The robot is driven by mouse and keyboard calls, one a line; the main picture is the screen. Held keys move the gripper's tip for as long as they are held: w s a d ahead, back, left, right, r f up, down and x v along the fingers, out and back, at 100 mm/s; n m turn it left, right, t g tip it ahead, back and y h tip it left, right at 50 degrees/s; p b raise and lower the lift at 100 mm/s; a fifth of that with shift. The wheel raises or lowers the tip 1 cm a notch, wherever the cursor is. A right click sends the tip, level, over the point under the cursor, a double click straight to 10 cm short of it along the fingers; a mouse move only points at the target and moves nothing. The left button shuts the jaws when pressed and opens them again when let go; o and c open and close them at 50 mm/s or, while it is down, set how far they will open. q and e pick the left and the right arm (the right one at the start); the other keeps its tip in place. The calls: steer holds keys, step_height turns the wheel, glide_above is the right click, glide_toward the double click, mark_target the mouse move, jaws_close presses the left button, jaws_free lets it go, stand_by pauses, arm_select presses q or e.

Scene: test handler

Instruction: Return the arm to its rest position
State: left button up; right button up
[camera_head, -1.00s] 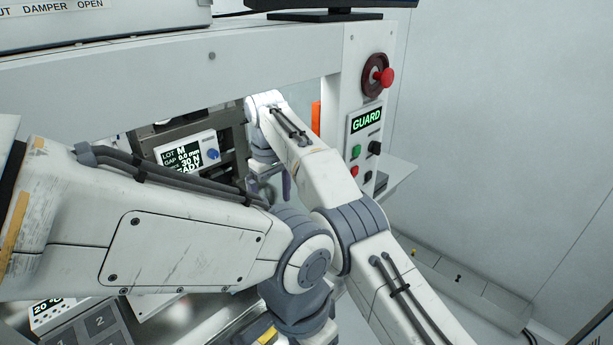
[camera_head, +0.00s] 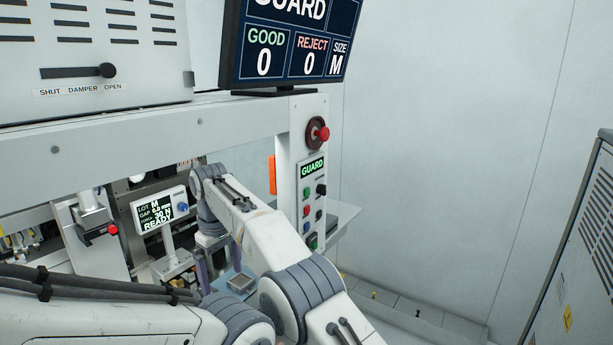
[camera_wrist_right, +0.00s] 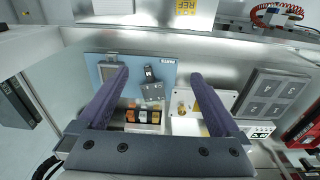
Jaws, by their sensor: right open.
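My right gripper (camera_head: 218,266) is in the middle of the head view, below the wrist of my white right arm (camera_head: 265,235). Its purple fingers hang down inside the opening of the machine (camera_head: 150,130), to the right of the small READY display (camera_head: 160,210). In the right wrist view the gripper (camera_wrist_right: 160,74) has its fingers wide apart with nothing held. Beyond them lie a blue plate (camera_wrist_right: 105,90) and a dark grey block (camera_wrist_right: 152,91). My left arm (camera_head: 90,325) crosses the bottom left of the head view; its gripper is out of view.
The GUARD panel (camera_head: 313,205) with several buttons and a red knob (camera_head: 323,134) stands right of my right arm. A monitor (camera_head: 290,45) sits above. The wrist view shows a grey numbered tray (camera_wrist_right: 268,95) at right. Free floor lies right of the machine.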

steer(key=w+d+m+t, duration=0.1)
steer(key=d+m, duration=0.4)
steer(key=d, duration=1.6)
steer(key=s+d+f+m, duration=0.3)
steer(key=s+d+f, duration=0.1)
steer(key=s+d, duration=0.6)
steer(key=s+d+f+m+t, duration=0.1)
steer(key=s+d+f+m, duration=0.2)
steer(key=s+d, duration=0.55)
steer(key=s+a+f+n+g+b, duration=0.1)
steer(key=s+a+f+n+b, duration=0.2)
steer(key=s+a+f+b, duration=0.2)
steer(key=s+a+f+n+g+b, duration=0.1)
steer(key=s+a+f+n+b, duration=0.3)
steer(key=s+a+b, duration=0.6)
steer(key=shift+s+a+f+g+y, duration=0.2)
steer(key=shift+s+f+g+y, duration=0.1)
steer(key=shift+s+f, duration=0.15)
steer(key=shift+r, duration=0.1)
steer(key=shift+c, duration=0.3)
